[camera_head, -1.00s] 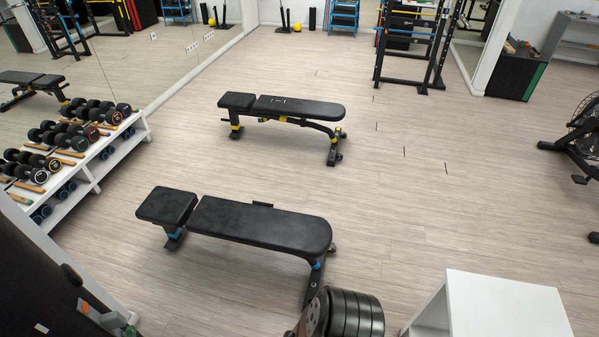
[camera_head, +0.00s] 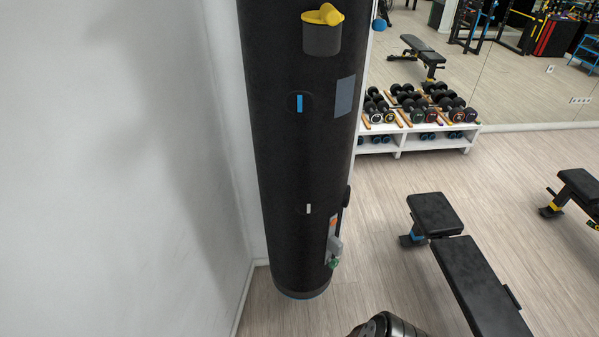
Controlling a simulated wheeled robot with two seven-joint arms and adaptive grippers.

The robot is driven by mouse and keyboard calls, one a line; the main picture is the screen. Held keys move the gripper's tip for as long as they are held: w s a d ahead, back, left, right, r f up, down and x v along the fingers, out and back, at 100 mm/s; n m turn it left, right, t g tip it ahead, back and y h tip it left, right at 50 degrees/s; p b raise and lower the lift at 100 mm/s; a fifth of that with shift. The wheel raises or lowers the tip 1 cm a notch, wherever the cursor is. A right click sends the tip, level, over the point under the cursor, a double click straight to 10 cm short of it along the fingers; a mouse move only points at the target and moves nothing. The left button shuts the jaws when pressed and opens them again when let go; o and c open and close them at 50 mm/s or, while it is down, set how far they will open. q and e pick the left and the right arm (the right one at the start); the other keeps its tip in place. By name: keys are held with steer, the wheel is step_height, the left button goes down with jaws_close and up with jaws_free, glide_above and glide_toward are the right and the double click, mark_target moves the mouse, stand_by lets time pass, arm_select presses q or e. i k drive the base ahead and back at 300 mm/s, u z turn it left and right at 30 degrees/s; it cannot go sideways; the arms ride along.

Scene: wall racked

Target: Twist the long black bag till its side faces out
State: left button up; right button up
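The long black bag (camera_head: 290,150) hangs upright close to the white wall on the left. Its top is cut off by the frame and its lower end is just above the floor. A grey cup with a yellow rim and yellow piece (camera_head: 322,32) is on its upper front. A grey patch (camera_head: 345,96), a round dark patch with a blue strip (camera_head: 299,103) and a small white mark (camera_head: 308,209) are on its surface. Small orange, grey and green items (camera_head: 334,245) show at its lower right edge, partly turned away.
A white wall (camera_head: 120,170) stands left of the bag. A dumbbell rack (camera_head: 430,144) and a mirror are behind it at right. Black benches (camera_head: 470,275) stand on the floor at right. Bare floor lies between bag and bench.

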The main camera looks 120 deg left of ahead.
mark_target(298, 158)
steer(key=u, duration=4)
